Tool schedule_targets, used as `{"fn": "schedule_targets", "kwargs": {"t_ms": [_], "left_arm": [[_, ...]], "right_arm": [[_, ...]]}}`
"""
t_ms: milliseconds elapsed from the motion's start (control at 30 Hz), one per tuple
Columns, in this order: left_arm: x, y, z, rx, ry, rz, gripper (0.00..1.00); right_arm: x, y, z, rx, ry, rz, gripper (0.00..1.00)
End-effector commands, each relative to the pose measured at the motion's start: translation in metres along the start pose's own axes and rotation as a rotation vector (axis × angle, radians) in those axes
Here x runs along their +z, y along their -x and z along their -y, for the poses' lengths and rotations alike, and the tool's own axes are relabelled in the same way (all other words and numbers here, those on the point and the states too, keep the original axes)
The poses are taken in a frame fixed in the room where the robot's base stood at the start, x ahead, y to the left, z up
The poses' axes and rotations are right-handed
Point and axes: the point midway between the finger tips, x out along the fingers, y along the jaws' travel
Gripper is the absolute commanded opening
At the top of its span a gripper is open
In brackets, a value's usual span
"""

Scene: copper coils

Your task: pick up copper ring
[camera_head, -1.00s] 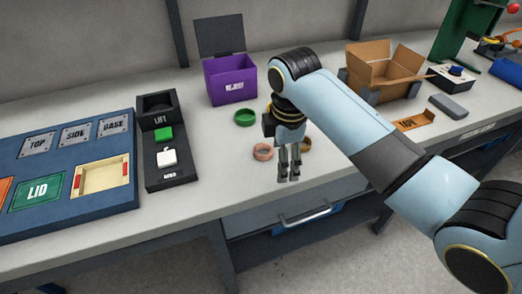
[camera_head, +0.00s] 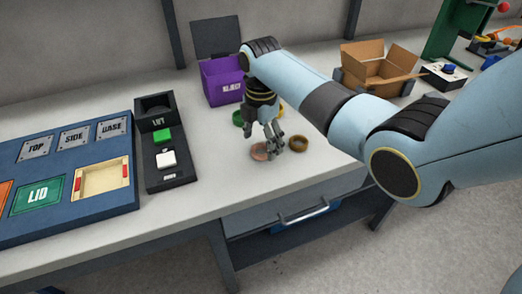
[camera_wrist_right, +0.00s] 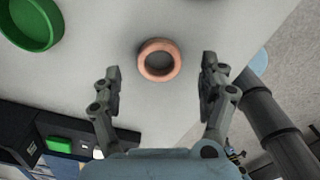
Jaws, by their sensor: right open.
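The copper ring (camera_head: 259,152) lies flat on the light grey bench, near its front edge. In the right wrist view the ring (camera_wrist_right: 159,60) shows whole, ahead of and between the spread fingers, with nothing in its hole. My right gripper (camera_head: 276,146) is open and points down beside and above the ring in the head view. The right gripper (camera_wrist_right: 160,85) holds nothing in the wrist view, and its fingers are apart from the ring. My left gripper is not in view.
A green ring (camera_wrist_right: 31,22) and a brown ring (camera_head: 298,144) lie nearby. A purple reject bin (camera_head: 222,80) stands behind, and a black button panel (camera_head: 165,145) is to the left. A cardboard box (camera_head: 378,66) stands at right. The bench's front edge is close.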

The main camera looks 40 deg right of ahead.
Motion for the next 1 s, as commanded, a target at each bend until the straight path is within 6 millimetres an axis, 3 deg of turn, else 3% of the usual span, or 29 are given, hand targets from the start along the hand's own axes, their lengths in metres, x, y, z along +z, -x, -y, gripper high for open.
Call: {"fn": "schedule_targets", "kwargs": {"t_ms": [133,400,900,1000], "left_arm": [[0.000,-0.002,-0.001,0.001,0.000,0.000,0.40],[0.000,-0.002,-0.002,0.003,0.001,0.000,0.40],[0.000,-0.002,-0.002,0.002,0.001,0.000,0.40],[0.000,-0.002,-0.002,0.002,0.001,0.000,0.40]], "right_arm": [[0.000,-0.019,0.000,-0.001,0.000,0.000,0.77],[0.000,-0.023,0.000,0.001,0.000,0.000,0.77],[0.000,-0.022,0.000,0.001,0.000,0.000,0.13],[0.000,-0.022,0.000,0.002,0.000,0.001,0.09]]}}
